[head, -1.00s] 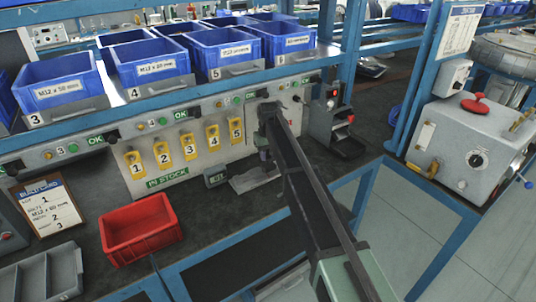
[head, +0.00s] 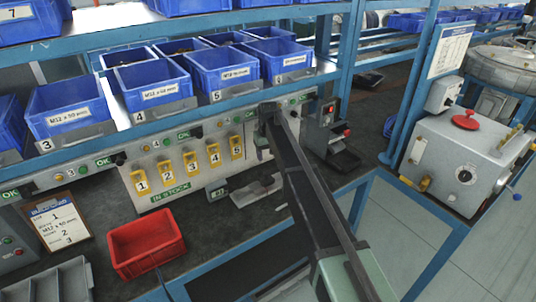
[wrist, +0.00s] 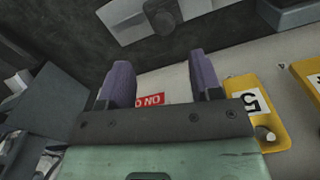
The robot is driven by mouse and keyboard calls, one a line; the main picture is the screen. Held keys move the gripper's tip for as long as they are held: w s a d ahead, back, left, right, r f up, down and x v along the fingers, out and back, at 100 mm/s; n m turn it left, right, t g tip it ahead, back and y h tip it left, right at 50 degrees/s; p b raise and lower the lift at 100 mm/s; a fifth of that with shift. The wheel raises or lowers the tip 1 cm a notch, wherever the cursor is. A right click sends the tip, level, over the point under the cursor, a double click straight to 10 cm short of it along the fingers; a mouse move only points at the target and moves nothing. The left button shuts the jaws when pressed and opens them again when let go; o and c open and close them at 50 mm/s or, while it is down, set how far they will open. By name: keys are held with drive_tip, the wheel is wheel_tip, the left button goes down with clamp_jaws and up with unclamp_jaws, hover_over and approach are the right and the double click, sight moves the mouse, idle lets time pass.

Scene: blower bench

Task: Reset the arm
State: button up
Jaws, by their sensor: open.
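My gripper (wrist: 163,82) shows in the wrist view with its two purple fingers spread wide apart. Nothing is held between them. Behind the gap is a pale panel with a red and white label (wrist: 151,99), partly hidden by the fingers and palm. The yellow tag 5 (wrist: 252,103) is just right of the right finger. In the head view my dark arm reaches from the bottom right up to the bench panel, right of the yellow tag 5 (head: 237,148). The fingers cannot be made out clearly there.
A red tray (head: 146,243) stands empty on the bench, right of a clipboard (head: 57,222). Blue bins (head: 68,117) line the shelf above the panel. A blue shelf post (head: 348,65) stands right of my arm. A grey machine (head: 455,160) is at the right.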

wheel_tip(320, 180, up, 3)
drive_tip(key=shift+r+p, duration=0.2)
drive_tip(key=shift+p, duration=0.55)
drive_tip(key=s+d+m, duration=0.1)
drive_tip(key=s+d, duration=0.7)
drive_tip(key=s, duration=0.4)
drive_tip(key=s+d+m, duration=0.2)
drive_tip(key=s+d, duration=0.6)
drive_tip(key=s, duration=0.4)
drive_tip(key=s+d+m, duration=0.2)
drive_tip(key=s+d, duration=0.6)
drive_tip(key=s, duration=0.4)
drive_tip(key=shift+s, duration=0.35)
drive_tip(key=shift+a, duration=0.1)
